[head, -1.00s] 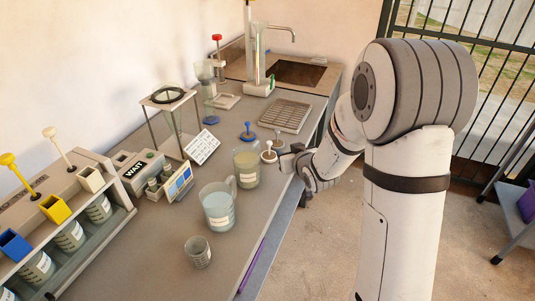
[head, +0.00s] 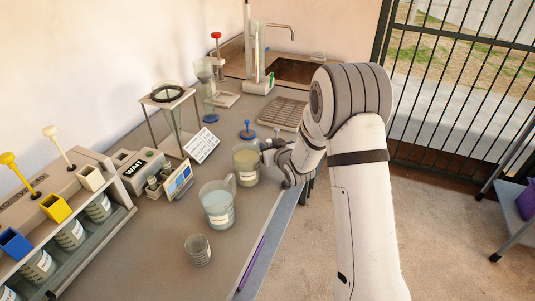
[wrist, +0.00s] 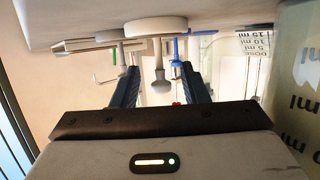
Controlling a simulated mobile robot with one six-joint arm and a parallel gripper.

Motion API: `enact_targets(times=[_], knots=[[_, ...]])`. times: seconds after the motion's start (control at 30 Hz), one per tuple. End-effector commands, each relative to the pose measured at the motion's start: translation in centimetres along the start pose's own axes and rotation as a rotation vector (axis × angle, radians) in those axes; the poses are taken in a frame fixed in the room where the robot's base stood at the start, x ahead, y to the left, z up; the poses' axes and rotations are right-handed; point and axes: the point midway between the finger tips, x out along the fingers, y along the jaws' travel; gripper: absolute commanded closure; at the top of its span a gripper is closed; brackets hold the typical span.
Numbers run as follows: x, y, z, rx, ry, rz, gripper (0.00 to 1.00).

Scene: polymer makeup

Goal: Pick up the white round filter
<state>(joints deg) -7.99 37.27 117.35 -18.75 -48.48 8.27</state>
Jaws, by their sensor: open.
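The white round filter (wrist: 155,27) shows in the wrist view, which looks upside down, as a white disc with a pale stem and a rounded grey knob. My gripper (wrist: 158,78) is open, with one dark finger on each side of the knob. I cannot tell whether either finger touches it. In the head view my gripper (head: 265,147) is low over the bench, just right of the beaker of yellowish liquid. The white filter is hidden behind my gripper and arm there.
The beaker of yellowish liquid (head: 246,165) stands close to my gripper, and a jug of pale liquid (head: 217,207) is nearer. A blue round filter (head: 247,130) stands just behind. A slotted tray (head: 284,112) lies farther back. Open floor lies right of the bench.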

Motion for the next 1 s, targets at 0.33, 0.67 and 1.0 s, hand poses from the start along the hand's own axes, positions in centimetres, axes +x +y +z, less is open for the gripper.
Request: enact_targets(times=[0.33, 0.67, 1.0], knots=[[-0.04, -0.04, 0.02, 0.000, 0.000, -0.001, 0.77], [-0.05, -0.08, 0.02, 0.000, -0.001, -0.001, 1.00], [-0.15, -0.11, -0.40, -0.001, 0.001, -0.002, 1.00]])
